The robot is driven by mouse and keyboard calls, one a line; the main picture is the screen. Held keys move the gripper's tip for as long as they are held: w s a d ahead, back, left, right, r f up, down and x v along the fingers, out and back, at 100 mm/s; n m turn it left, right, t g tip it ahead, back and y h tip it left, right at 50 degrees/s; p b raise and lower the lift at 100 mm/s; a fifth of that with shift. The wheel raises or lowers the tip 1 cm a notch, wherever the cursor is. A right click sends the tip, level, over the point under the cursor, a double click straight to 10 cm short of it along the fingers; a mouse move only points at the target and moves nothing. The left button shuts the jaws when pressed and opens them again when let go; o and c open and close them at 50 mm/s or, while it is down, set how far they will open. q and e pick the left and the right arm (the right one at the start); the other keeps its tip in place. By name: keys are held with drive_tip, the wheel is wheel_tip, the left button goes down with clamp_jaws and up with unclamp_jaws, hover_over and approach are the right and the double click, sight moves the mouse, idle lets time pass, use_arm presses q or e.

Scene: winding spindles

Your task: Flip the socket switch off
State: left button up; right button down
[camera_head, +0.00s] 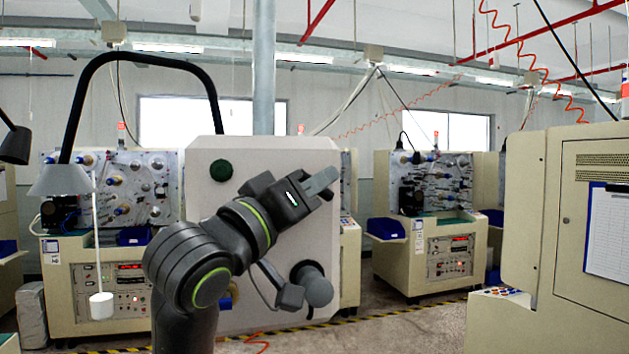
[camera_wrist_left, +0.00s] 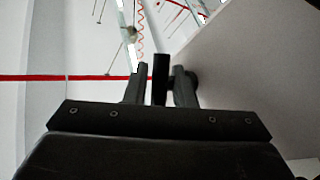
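My left gripper (camera_head: 321,182) is raised in front of a pale upright panel (camera_head: 205,275) in the head view, its fingers pointing right and slightly up. In the left wrist view the two fingers of my left gripper (camera_wrist_left: 160,84) stand apart, with a narrow black bar (camera_wrist_left: 160,78) between them; I cannot tell what the bar is. No socket switch can be made out in either view. A dark green round knob (camera_head: 220,170) is at the panel's upper left, apart from the gripper. My right gripper is not in view.
A black curved lamp with a grey shade (camera_head: 62,180) arches at the left. Winding machines (camera_head: 432,215) stand behind. A beige cabinet (camera_head: 525,215) with a clipboard fills the right. A dark grey rounded part (camera_head: 316,288) shows low before the panel. Floor (camera_head: 410,330) shows at centre right.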

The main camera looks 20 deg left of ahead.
use_arm(q)
clamp_jaws()
drive_tip(key=shift+f+n+t+b, duration=0.35)
drive_tip(key=shift+t+b, duration=0.25)
drive_tip(key=shift+b, duration=0.45)
drive_tip(key=n+t+y+b, duration=0.1)
drive_tip(key=n+t+b, duration=0.1)
drive_tip(key=shift+b, duration=0.35)
drive_tip(key=n+t+y+b, duration=0.1)
drive_tip(key=n+t+b, duration=0.1)
drive_tip(key=n, duration=0.1)
drive_tip(key=shift+r+y, duration=0.1)
drive_tip(key=shift+y, duration=0.2)
drive_tip(key=shift+r+n+t+y+b, duration=0.1)
drive_tip(key=shift+n+t+y+b, duration=0.35)
drive_tip(key=shift+n+t+y, duration=0.75)
drive_tip(key=shift+r+n+y, duration=0.1)
drive_tip(key=shift+n+y, duration=0.2)
drive_tip(key=shift+n, duration=0.15)
